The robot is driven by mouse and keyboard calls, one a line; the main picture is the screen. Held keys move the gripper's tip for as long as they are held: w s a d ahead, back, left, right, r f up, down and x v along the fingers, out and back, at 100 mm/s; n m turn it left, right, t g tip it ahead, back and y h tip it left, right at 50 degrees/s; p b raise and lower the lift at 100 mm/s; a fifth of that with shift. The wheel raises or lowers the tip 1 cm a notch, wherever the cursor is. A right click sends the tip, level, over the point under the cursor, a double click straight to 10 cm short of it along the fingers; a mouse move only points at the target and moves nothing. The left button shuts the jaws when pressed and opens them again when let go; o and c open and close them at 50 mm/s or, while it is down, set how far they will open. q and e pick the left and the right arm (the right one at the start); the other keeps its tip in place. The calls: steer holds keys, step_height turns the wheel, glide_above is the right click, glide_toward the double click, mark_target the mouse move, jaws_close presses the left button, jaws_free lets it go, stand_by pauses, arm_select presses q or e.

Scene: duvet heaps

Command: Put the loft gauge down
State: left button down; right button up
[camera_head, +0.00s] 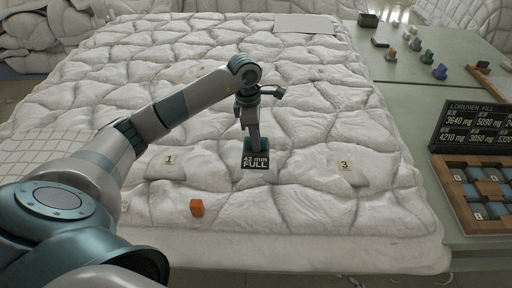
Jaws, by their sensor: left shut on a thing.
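The loft gauge (255,162) is upright at the middle of the white quilted duvet (290,215), and its dark face reads "43 mm FULL". My left gripper (252,122) points down from above and is shut on the upper part of the gauge. The gripper hides part of the gauge's stem. I cannot tell whether the gauge's base presses on the duvet or hangs just above it. My right gripper is out of view.
Number tags 1 (169,160) and 3 (345,165) lie on the duvet either side of the gauge. An orange block (197,208) lies nearer. At right, a side table (408,88) bears small coloured pieces, a dark "Loruven Fill" board (478,127) and a wooden tray (447,172).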

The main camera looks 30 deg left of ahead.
arm_select(q)
steer(key=shift+f+p, duration=0.9)
steer(key=shift+f, duration=1)
steer(key=shift+f, duration=0.25)
